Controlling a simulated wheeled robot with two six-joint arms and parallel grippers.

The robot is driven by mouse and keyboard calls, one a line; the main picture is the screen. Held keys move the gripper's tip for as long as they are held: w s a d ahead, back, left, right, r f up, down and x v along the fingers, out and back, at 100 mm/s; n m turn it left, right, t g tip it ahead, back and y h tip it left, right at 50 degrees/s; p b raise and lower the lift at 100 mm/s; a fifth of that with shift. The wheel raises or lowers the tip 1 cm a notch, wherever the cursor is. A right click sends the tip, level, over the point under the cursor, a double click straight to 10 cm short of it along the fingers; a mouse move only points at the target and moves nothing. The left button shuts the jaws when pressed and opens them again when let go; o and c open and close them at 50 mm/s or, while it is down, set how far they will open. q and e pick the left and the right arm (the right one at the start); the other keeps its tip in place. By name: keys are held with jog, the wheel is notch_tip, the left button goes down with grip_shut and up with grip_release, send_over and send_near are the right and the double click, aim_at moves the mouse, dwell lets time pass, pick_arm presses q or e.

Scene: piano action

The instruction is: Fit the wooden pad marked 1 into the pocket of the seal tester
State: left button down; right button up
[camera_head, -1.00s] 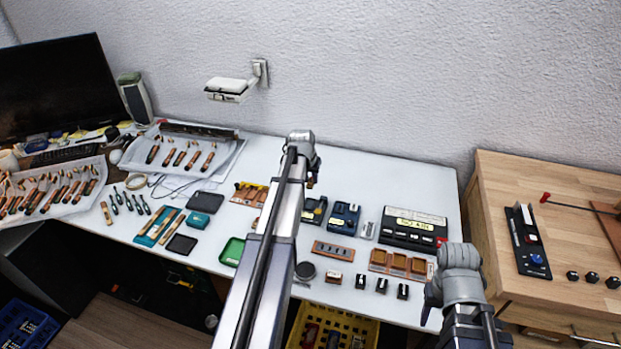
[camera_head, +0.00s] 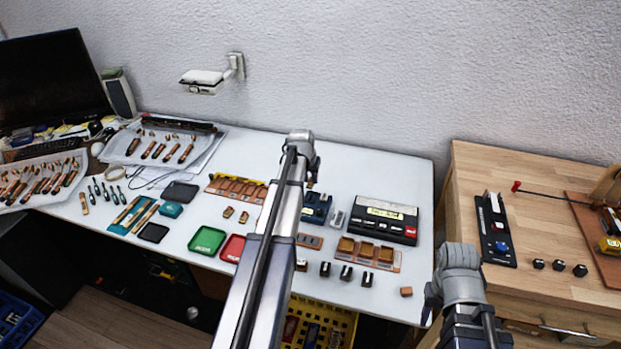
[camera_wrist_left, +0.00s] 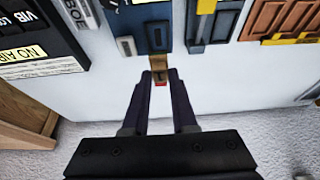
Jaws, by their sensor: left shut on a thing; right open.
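In the left wrist view my left gripper (camera_wrist_left: 160,76) is shut on a small brown wooden piece (camera_wrist_left: 159,62) with a red patch near the fingertips. No number on it can be read. The piece overlaps the near edge of a blue device (camera_wrist_left: 152,38); contact cannot be told. In the head view a blue device (camera_head: 316,210) is partly hidden by my left arm. Which device is the seal tester cannot be read. My right gripper (camera_head: 430,306) is open and empty near the table's front right corner.
A black box (camera_head: 386,219) labelled NO AIR stands right of the blue devices. A brown tray (camera_head: 394,256), several small blocks (camera_head: 346,272) and red and green trays (camera_head: 208,240) lie nearer the front. A wooden bench (camera_head: 530,200) adjoins on the right.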

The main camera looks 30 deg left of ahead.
aim_at(310, 188)
pick_arm(q)
jog(key=shift+f+b, duration=2.4)
jog(key=shift+f, duration=0.15)
jog(key=shift+f+b, duration=0.3)
jog(key=shift+f, duration=0.05)
dwell(0.5)
jog(key=c, duration=0.6)
grip_release()
jog(key=shift+c, duration=0.2)
jog(key=shift+r, duration=0.15)
jog(key=shift+r+p, duration=3.45)
jog(key=shift+p, duration=0.1)
jog(key=shift+f, duration=0.1)
